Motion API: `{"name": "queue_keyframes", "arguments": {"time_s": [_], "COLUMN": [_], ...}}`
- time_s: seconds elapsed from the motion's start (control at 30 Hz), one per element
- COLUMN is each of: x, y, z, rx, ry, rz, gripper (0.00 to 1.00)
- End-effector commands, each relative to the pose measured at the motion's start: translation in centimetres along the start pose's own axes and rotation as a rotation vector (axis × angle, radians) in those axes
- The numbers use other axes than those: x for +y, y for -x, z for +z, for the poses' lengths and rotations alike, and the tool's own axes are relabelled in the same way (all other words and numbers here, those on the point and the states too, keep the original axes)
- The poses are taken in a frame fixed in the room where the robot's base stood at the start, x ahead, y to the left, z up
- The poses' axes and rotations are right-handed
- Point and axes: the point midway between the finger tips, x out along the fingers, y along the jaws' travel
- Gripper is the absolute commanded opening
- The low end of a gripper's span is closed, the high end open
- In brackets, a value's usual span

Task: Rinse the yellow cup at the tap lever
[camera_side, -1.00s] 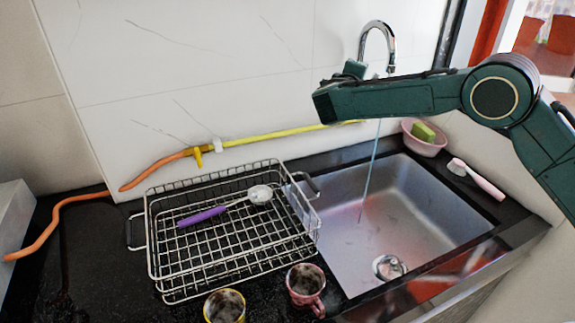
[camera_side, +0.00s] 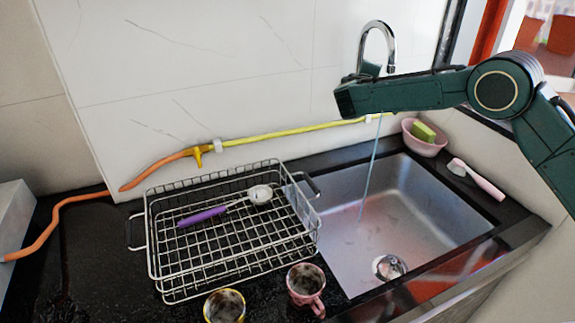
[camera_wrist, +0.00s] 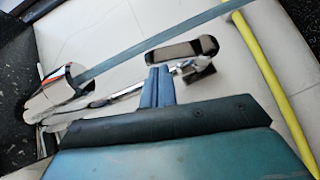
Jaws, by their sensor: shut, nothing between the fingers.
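The yellow cup (camera_side: 225,306) stands upright on the dark counter in front of the rack, cut off by the bottom edge of the side view; its inside looks dark and stained. The chrome tap (camera_side: 378,38) arches over the sink (camera_side: 400,215), and a thin bluish water stream (camera_side: 369,175) falls from it into the basin. In the wrist view the tap lever (camera_wrist: 182,52) lies just beyond my gripper (camera_wrist: 158,72). My gripper's fingers are together and empty, and I cannot tell whether they touch the lever. In the side view my forearm hides the lever.
A pink cup (camera_side: 305,288) stands right of the yellow cup. A wire rack (camera_side: 160,262) holds a purple-handled brush (camera_side: 203,215). A pink bowl (camera_side: 424,147) with a green sponge and a pink brush (camera_side: 485,182) sit by the sink. A yellow and orange hose (camera_side: 290,133) runs along the wall.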

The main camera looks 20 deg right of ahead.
Motion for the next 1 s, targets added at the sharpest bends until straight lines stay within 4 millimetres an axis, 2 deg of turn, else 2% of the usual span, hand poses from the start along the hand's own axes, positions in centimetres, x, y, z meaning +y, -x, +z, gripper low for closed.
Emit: {"name": "queue_keyframes", "arguments": {"time_s": [0.27, 0.63, 1.0], "x": [0.3, 0.3, 0.6], "y": [-1.0, -0.9, 0.7], "z": [1.0, 0.9, -0.7], "rx": [-0.001, 0.0, 0.002], "ry": [0.0, 0.0, -0.001], "rz": [-0.001, 0.0, 0.0], "gripper": [0.0, 0.0, 0.0]}}
